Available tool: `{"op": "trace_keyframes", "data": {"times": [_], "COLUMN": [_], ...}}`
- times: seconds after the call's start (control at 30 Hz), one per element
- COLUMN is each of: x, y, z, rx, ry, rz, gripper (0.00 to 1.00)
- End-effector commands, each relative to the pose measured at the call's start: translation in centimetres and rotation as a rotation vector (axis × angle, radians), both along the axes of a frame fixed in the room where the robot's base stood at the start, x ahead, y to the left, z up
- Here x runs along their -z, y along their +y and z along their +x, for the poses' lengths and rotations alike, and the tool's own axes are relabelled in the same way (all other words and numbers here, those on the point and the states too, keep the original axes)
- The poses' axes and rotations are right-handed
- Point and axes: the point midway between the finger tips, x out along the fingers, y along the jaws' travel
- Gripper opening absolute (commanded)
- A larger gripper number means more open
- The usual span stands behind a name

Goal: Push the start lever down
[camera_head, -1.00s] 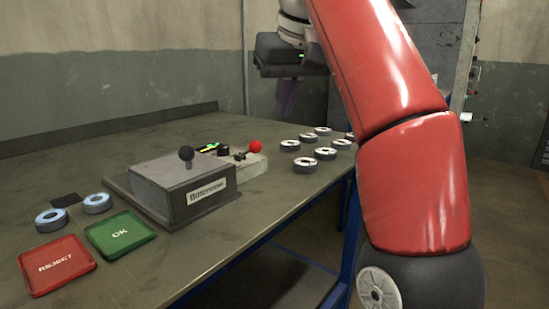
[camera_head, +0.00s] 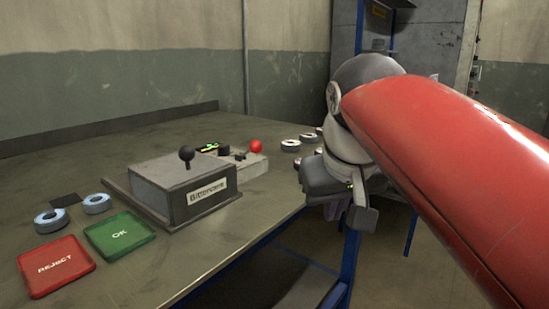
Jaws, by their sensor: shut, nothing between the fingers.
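Two levers stand on the table. One has a black ball knob (camera_head: 186,153) and rises upright from the top of a grey box (camera_head: 190,190) with a name label. The other has a red ball knob (camera_head: 256,146) on a small pale box (camera_head: 250,165) just behind. I cannot tell from any marking which is the start lever. My gripper (camera_head: 334,211) hangs beyond the table's right edge, to the right of both levers and apart from them. Its fingers are shut and empty, and partly hidden by the hand.
A red REJECT tray (camera_head: 55,266) and a green OK tray (camera_head: 119,235) lie at the front left. More discs (camera_head: 291,145) lie at the right edge, partly hidden by my arm. The table's (camera_head: 80,160) back left is clear.

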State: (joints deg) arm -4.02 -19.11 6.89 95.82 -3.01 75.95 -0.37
Motion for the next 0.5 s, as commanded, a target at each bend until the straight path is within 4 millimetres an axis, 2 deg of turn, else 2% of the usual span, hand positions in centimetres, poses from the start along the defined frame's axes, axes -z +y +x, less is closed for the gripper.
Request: {"op": "trace_keyframes", "data": {"times": [0.03,0.1,0.3,0.4,0.5], "x": [2.3,5.5,14.4,17.6,19.6], "y": [-1.1,-2.4,-5.2,-5.8,-6.2], "z": [-1.5,-3.2,-8.1,-9.9,-10.9], "rx": [0.025,0.055,0.131,0.156,0.172], "ry": [0.001,-0.001,-0.008,-0.009,-0.009], "rz": [0.006,0.018,0.062,0.078,0.09], "gripper": [0.0,0.0,0.0,0.0,0.0]}}
